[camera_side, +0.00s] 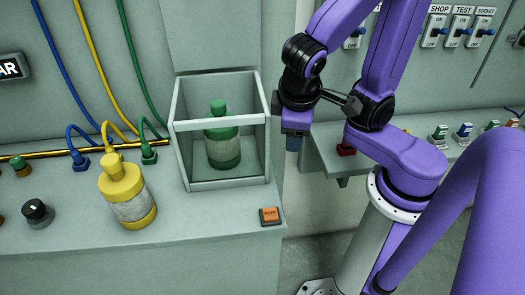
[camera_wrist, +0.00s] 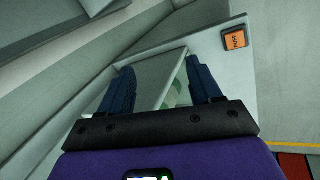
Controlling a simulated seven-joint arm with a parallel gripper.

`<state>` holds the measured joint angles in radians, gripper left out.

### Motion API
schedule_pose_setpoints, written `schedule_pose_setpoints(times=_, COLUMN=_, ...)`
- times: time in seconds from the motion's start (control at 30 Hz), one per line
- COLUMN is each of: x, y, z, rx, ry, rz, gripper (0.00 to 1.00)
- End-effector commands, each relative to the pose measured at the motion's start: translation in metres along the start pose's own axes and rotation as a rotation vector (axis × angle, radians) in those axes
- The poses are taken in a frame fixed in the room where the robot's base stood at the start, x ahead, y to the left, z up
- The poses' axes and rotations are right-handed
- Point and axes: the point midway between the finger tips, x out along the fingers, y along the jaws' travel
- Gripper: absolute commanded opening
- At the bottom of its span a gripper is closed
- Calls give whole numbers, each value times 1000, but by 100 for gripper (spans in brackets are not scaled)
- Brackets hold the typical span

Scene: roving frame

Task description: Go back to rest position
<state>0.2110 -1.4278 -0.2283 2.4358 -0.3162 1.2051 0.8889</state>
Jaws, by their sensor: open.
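My gripper (camera_wrist: 160,92) is open, with its two dark blue fingers apart and nothing seen between them. In the side view, the purple arm holds the gripper (camera_side: 292,143) beside the right wall of a glass-sided box (camera_side: 228,183); its fingers are mostly hidden there. A green bottle (camera_side: 222,150) stands upright inside the box. The box also shows beyond the fingers in the wrist view (camera_wrist: 155,75), with a blurred bit of green in it.
A yellow bottle (camera_side: 127,195) stands on the counter (camera_side: 200,235) left of the box. An orange button (camera_side: 269,215) sits near the counter's right edge. Blue, yellow and green cables (camera_side: 90,50) hang behind. A shelf with coloured switches (camera_side: 462,132) is at the right.

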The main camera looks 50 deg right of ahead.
Motion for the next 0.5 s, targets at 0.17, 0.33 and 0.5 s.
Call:
schedule_pose_setpoints(times=0.17, x=10, y=3, z=28, rx=-210, ry=-4, rz=-144, gripper=64)
schedule_pose_setpoints(times=0.33, x=14, y=0, z=54, rx=-401, ry=39, rz=-272, gripper=64)
schedule_pose_setpoints(times=0.5, x=14, y=-5, z=72, rx=-535, ry=95, rz=-355, gripper=64)
